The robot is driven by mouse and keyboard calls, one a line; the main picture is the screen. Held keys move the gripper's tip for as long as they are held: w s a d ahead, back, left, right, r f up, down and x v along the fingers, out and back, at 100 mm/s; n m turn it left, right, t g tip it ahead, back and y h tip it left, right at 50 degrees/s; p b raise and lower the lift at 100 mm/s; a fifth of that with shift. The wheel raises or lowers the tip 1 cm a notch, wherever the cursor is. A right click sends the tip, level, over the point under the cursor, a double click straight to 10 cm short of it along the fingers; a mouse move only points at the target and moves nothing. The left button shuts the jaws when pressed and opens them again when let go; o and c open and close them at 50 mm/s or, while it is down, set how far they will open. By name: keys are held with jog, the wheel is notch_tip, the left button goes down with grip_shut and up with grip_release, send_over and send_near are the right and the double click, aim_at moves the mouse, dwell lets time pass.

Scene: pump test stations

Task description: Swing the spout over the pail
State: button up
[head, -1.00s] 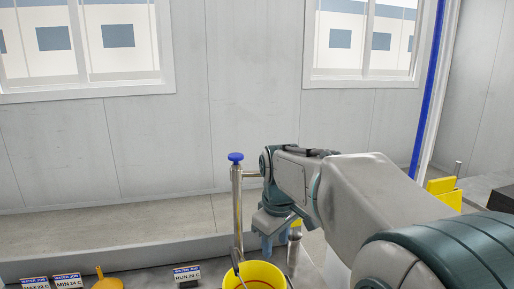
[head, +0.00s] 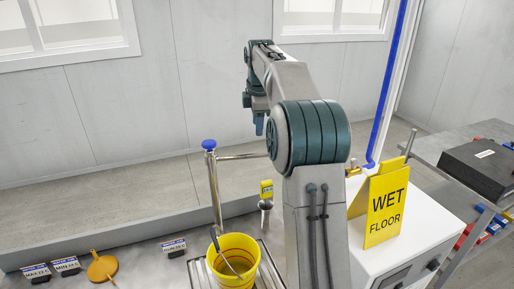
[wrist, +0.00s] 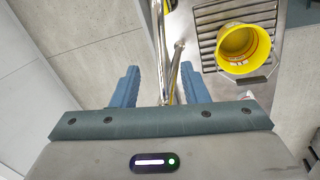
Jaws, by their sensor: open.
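The spout (head: 240,156) is a shiny metal pipe running right from the top of an upright post with a blue knob (head: 209,145). Its right end is hidden behind my arm. The yellow pail (head: 222,279) stands on a slatted tray, in front of and below the pipe. In the wrist view the pail (wrist: 262,66) is at upper right, and metal pipes (wrist: 177,70) show between my fingers, left of the pail. My gripper (wrist: 160,88) is open and empty. In the head view my gripper (head: 262,124) points down, appearing above the pipe; the depth gap is unclear.
A white cabinet (head: 425,235) with a yellow wet-floor sign (head: 387,205) stands right of my arm. A yellow-topped device (head: 266,190) stands behind the pail. A black box (head: 480,168) is at far right.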

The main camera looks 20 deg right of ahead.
aim_at(257, 153)
jog(key=f, duration=0.3)
jog(key=w+f, duration=0.1)
jog(key=f, duration=0.3)
jog(key=w+f+p, duration=0.1)
jog(key=f, duration=0.3)
jog(key=shift+w+d, duration=0.1)
jog(key=shift+d, duration=0.1)
grip_shut()
